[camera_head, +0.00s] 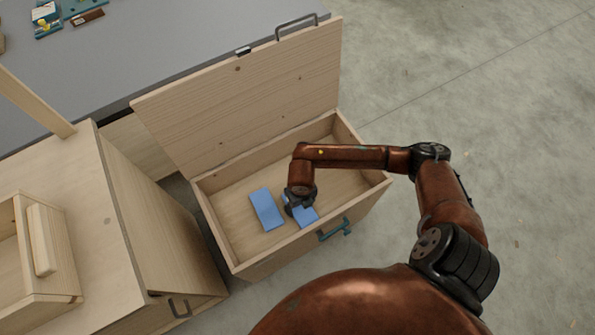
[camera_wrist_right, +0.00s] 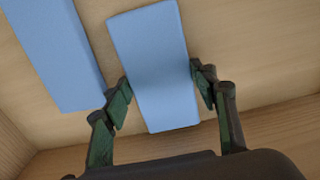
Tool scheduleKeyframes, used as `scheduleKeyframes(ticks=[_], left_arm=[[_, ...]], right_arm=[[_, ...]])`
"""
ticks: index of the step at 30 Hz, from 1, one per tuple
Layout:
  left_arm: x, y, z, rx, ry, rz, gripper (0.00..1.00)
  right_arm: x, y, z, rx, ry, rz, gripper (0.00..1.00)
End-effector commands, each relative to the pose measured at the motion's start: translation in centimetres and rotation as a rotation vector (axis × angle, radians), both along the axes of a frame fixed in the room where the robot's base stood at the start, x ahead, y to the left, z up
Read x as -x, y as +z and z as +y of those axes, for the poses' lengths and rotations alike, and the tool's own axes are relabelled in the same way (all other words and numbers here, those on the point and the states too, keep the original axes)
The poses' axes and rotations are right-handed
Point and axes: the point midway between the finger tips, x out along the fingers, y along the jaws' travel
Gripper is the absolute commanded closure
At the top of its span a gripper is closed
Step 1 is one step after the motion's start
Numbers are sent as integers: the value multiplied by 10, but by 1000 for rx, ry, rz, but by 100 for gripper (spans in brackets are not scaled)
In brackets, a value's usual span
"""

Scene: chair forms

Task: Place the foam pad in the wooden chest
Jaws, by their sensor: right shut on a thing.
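The wooden chest (camera_head: 232,258) stands open with its lid raised at the back. One blue foam pad (camera_head: 266,209) lies on the chest floor at the left; it also shows at the upper left of the right wrist view (camera_wrist_right: 58,50). A second blue foam pad (camera_head: 306,215) is at my right gripper (camera_head: 295,207), inside the chest. In the right wrist view my right gripper (camera_wrist_right: 164,88) is shut on this second pad (camera_wrist_right: 152,55), with a finger at each long side. I cannot tell whether the held pad touches the floor. My left gripper is not in view.
A wooden cabinet (camera_head: 70,190) with an open box-like drawer (camera_head: 20,245) stands at the left. A grey table (camera_head: 160,50) with small items is behind the lid. Clear concrete floor lies to the right.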

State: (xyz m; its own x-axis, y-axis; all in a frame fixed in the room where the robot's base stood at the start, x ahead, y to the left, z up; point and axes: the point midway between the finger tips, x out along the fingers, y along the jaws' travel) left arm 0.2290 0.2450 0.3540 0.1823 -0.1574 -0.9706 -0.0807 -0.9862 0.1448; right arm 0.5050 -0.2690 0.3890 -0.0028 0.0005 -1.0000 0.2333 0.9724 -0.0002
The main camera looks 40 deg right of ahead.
Motion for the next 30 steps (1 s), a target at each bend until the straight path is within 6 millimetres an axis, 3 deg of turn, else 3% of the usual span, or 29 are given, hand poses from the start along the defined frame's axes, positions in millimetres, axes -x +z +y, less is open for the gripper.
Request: scheduleKeyframes(ticks=[13, 14, 21, 30], left_arm=[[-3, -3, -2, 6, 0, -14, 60], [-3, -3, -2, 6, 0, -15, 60], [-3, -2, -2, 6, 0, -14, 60], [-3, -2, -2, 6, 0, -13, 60]], right_arm=[[-1, -5, 0, -1, 0, -1, 63], [-1, -5, 0, -1, 0, -2, 45], [0, -4, 0, -1, 0, -1, 29], [-1, -3, 0, 0, 0, -2, 29]])
